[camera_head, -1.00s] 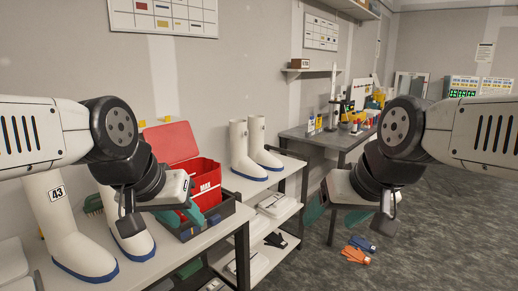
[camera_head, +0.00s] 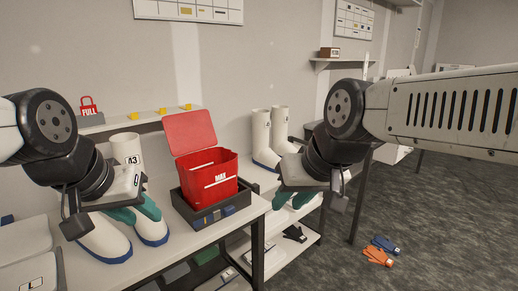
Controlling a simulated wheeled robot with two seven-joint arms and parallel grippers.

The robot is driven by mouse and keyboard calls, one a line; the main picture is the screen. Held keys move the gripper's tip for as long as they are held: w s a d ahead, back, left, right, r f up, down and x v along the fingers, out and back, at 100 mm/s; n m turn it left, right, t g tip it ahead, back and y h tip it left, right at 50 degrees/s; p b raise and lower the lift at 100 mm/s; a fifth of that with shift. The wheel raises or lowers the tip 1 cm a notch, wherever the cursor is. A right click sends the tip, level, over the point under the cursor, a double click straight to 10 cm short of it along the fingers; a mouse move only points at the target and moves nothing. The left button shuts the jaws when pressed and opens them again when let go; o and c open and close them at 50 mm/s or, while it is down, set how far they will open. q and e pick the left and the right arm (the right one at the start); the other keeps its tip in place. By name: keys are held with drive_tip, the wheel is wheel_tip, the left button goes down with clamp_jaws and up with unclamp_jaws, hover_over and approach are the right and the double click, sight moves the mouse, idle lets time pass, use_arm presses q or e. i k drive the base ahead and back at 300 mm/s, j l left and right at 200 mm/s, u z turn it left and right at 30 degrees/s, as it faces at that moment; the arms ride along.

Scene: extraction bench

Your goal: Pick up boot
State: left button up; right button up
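A pair of white boots with blue soles stands on the bench at the left. One shaft (camera_head: 126,147) bears a "43" label, and a white boot foot (camera_head: 105,241) shows below my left gripper (camera_head: 136,212). That gripper has teal fingers apart, in front of the boots, and hides part of them; I cannot tell whether it touches them. A second white pair (camera_head: 262,135) stands farther back, right of the red box. My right gripper (camera_head: 293,199) hangs in front of and below that pair, its teal fingers apart and empty.
An open red box (camera_head: 222,180) marked "MAX" sits in a dark tray (camera_head: 222,213) between the pairs. A red "FULL" tag (camera_head: 88,110) is on a back ledge. Orange and blue gloves (camera_head: 378,256) lie on the floor, which is otherwise clear at right.

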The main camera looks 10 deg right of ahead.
sight(280, 146)
drive_tip(key=i+l+u, duration=0.35)
drive_tip(key=l, duration=0.3)
drive_tip(key=i+l+u, duration=0.15)
drive_tip(key=i+l, duration=0.4)
drive_tip(key=l, duration=0.2)
drive_tip(key=i+l, duration=0.2)
drive_tip(key=l, duration=0.15)
drive_tip(key=i+l, duration=0.15)
drive_tip(key=l, duration=0.25)
drive_tip(key=i+l+u, duration=0.1)
drive_tip(key=l, duration=0.25)
drive_tip(key=i+l, duration=0.45)
drive_tip(key=l, duration=0.35)
drive_tip(key=i+l, duration=0.2)
drive_tip(key=l, duration=0.2)
drive_tip(key=i+l+u, duration=0.1)
drive_tip(key=l, duration=0.3)
drive_tip(key=i, duration=0.1)
